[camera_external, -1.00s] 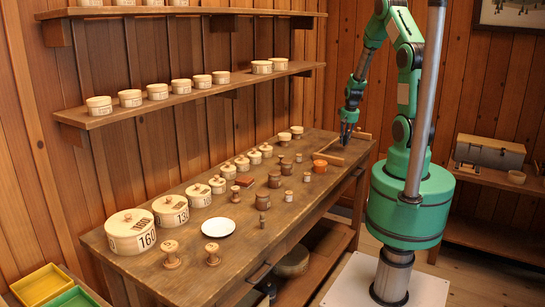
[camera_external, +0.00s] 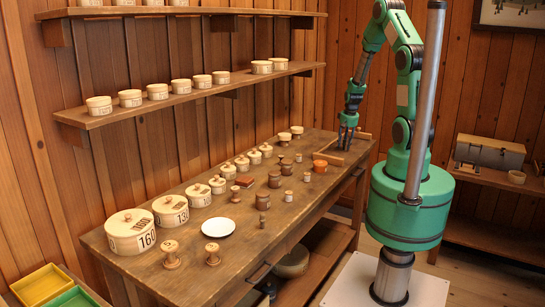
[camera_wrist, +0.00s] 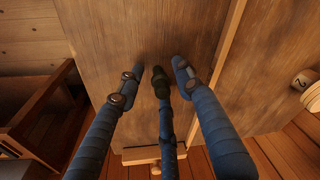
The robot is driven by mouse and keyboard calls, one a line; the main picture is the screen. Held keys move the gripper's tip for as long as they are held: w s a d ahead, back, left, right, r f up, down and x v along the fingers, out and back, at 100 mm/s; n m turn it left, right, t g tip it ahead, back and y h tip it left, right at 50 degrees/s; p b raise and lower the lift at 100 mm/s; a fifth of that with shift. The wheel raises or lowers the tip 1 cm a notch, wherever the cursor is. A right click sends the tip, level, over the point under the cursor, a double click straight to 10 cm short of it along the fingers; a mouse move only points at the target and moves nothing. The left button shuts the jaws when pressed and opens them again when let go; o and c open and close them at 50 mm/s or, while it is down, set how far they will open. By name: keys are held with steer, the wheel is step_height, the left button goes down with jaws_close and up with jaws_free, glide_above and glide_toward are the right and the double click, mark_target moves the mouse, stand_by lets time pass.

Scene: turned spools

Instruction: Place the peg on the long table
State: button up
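The long table (camera_external: 190,262) runs along the panelled wall, and its bare brown top (camera_wrist: 125,30) fills the middle of the wrist view. My gripper (camera_external: 347,142) is over the far end of the table, pointing down near a wooden frame. In the wrist view my gripper (camera_wrist: 160,72) has its blue fingers spread apart with a clear gap. A dark olive form lies between them at the middle finger's end; I cannot tell whether it is the fingertip or a separate piece. I cannot pick out the peg with certainty in either view.
Round lidded boxes (camera_external: 131,232) line the table's wall side. Dark and pale spools, a white plate (camera_external: 218,227) and an orange piece (camera_external: 320,166) stand in front. The wooden frame (camera_external: 328,157) is beside my gripper. Shelves (camera_external: 190,98) hang above the table.

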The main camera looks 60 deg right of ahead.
steer(key=shift+r, duration=0.1)
step_height(320, 180, up, 12)
steer(key=s+a+p, duration=0.1)
steer(key=p, duration=0.1)
steer(key=shift+s+a, duration=0.15)
steer(key=shift+s, duration=0.2)
stand_by(0.8)
steer(key=w+a+r+n+t, duration=0.2)
steer(key=a+r+n, duration=0.3)
steer(key=a+r, duration=1.6)
steer(key=s+a+r+n+t, duration=0.1)
steer(key=s+a+r+n, duration=0.1)
steer(key=s+a+r, duration=0.2)
steer(key=s+a+r+n+t+y, duration=0.1)
steer(key=s+a+r, duration=0.3)
steer(key=s+a, duration=0.4)
steer(key=a+n, duration=0.1)
steer(key=a, duration=0.4)
steer(key=shift+s+a+r, duration=0.15)
steer(key=shift+s+a, duration=0.15)
steer(key=shift+s, duration=0.1)
